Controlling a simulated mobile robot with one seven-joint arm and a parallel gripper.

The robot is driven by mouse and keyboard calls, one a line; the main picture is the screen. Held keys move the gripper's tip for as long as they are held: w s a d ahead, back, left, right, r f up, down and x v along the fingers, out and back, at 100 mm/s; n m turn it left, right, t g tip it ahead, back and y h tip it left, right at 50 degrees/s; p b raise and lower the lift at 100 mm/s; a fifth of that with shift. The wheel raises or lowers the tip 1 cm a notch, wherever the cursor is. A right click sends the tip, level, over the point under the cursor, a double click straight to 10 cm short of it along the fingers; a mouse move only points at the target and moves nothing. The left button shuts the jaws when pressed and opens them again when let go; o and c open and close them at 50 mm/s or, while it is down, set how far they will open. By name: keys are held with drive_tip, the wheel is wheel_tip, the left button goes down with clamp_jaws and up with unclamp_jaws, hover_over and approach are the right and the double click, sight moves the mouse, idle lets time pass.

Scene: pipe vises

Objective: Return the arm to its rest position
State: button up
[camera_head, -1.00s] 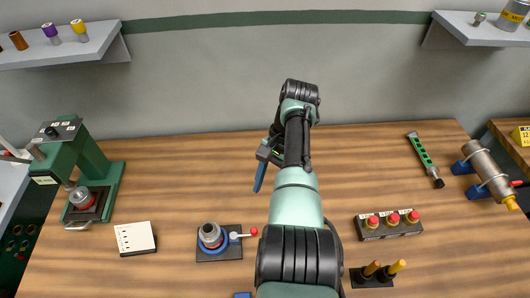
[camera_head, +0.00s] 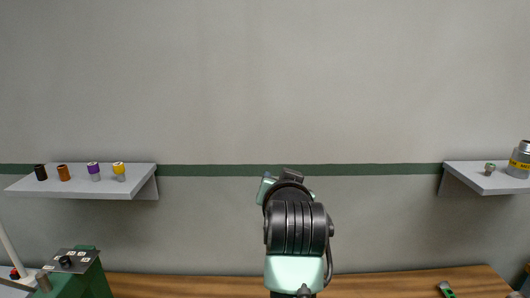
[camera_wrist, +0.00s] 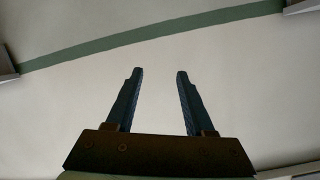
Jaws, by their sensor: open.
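My gripper (camera_wrist: 160,76) is open in the wrist view, its two dark fingers apart with only the pale wall between them. It holds nothing. In the head view my arm stands folded up at the middle of the picture, in front of the wall; the gripper itself is hidden there behind the arm links.
A left shelf (camera_head: 135,190) carries several small cylinders. A right shelf (camera_head: 460,177) carries a small metal part (camera_head: 489,169) and a grey canister (camera_head: 520,160). A green press (camera_head: 82,277) stands at lower left.

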drive_tip(key=s+a+r+n+t, duration=0.3)
drive_tip(key=s+r+t, duration=0.9)
drive_tip(key=s+r, duration=1.4)
drive_tip(key=shift+r+t, duration=0.4)
drive_tip(key=shift+r, duration=0.3)
